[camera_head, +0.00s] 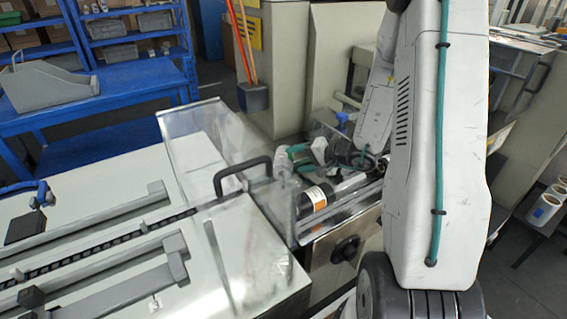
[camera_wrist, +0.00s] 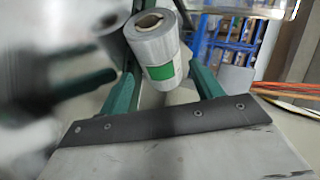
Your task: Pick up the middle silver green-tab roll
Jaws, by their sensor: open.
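A silver roll with a green tab (camera_wrist: 158,45) shows in the wrist view, its hollow core end toward the camera. It lies between the two green fingers of my gripper (camera_wrist: 168,72), which stand apart on either side of it. The left finger is very near the roll's side; I cannot tell whether it touches. In the head view my gripper (camera_head: 298,150) is low over the machine, partly hidden by its own parts and by clear panels. Which of several rolls this one is, I cannot tell.
A clear guard (camera_head: 205,140) and a black handle (camera_head: 243,174) stand to the left.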

